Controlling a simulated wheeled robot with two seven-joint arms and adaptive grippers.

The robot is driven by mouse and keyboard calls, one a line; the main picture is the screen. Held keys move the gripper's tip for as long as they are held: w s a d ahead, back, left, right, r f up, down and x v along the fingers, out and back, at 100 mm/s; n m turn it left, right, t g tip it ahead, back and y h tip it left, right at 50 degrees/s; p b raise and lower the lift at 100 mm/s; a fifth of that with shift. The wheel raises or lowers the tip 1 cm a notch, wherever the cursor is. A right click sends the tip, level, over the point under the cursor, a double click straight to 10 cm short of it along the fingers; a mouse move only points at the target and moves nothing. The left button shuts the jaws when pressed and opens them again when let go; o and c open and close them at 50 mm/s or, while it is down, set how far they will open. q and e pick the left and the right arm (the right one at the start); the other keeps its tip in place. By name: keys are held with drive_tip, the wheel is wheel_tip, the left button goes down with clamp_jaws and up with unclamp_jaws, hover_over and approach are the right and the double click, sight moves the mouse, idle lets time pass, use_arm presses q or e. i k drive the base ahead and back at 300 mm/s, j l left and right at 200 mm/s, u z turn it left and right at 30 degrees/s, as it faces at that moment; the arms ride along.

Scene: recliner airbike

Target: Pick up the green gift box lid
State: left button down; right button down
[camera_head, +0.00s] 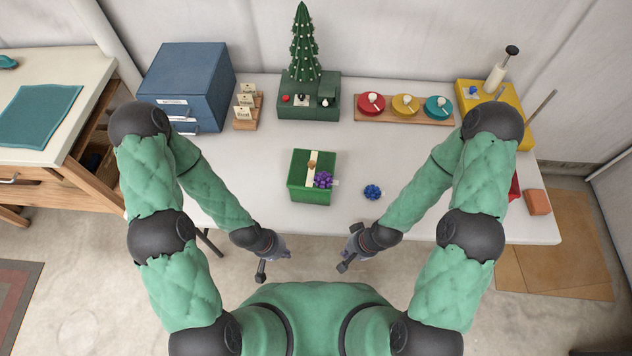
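A green gift box (297,180) stands on the white table, a little in front of its middle. Its green top face, the lid (301,161), carries a cream ribbon strip, a small brown item and a purple bow (322,180) at its front right. I cannot tell how the lid sits on the box. My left gripper (274,262) is empty at the table's front edge, below and left of the box, with its fingers apart. My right gripper (347,248) is empty, below and right of the box, with its fingers apart. Neither touches the box.
A blue bow (373,192) lies right of the box. Behind stand a green base with a small tree (304,50), a wooden tray (403,119) with three coloured dishes, a blue cabinet (190,75) and a yellow box (478,91). The table around the gift box is mostly clear.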

sight(305, 163)
drive_tip(key=k+l+u, duration=0.1)
drive_tip(key=k+l, duration=0.2)
drive_tip(key=k, duration=0.25)
drive_tip(key=k+l+u, duration=0.15)
drive_tip(key=k, duration=0.4)
drive_tip(key=k+l+u, duration=0.1)
drive_tip(key=k+l, duration=0.15)
drive_tip(key=k, duration=0.3)
